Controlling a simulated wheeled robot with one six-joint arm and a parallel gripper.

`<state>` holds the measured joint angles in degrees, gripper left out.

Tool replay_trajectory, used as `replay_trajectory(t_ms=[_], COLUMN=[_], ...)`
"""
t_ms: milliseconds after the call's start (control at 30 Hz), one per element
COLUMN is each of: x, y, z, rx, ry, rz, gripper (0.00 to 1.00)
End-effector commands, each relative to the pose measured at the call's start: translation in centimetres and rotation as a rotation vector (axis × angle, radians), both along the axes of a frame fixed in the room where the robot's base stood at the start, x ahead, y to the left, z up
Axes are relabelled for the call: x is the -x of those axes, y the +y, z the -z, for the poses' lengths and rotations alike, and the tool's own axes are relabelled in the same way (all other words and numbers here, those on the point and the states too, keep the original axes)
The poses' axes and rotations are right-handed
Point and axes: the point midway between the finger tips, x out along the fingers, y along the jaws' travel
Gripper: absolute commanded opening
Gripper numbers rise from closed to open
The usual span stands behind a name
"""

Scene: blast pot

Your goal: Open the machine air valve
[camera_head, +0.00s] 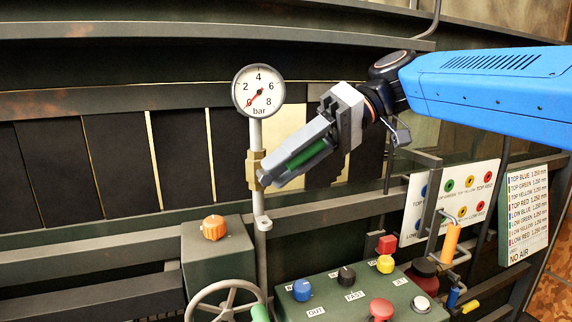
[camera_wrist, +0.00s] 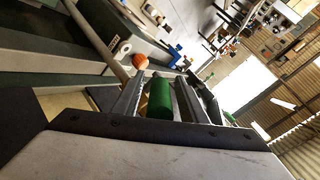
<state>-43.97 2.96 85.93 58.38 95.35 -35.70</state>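The brass valve body (camera_head: 254,169) sits on the upright grey pipe below the round gauge (camera_head: 258,91), whose red needle is near 0. My gripper (camera_head: 268,178) reaches in from the upper right, its tips close beside the brass body. A green handle (camera_head: 307,157) lies lengthwise between its fingers. The joint between handle and brass body is mostly hidden by the fingertips.
A control box (camera_head: 345,297) with coloured knobs and buttons stands below. A handwheel (camera_head: 222,303) and an orange knob (camera_head: 214,228) are at lower left. A white panel of coloured ports (camera_head: 450,200) and a label board (camera_head: 524,215) are at right.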

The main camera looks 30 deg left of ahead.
Motion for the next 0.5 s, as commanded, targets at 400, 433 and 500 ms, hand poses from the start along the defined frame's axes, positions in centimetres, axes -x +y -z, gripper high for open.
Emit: replay_trajectory(t_ms=[400,433,500], x=[-3.3,-3.8,-4.8], y=[-2.7,-3.1,-4.0], z=[-1.5,-1.5,-1.5], rx=[0.000,0.001,0.000], ry=[0.001,0.000,0.001], rz=[0.003,0.003,0.003], gripper=[0.39,0.39,0.39])
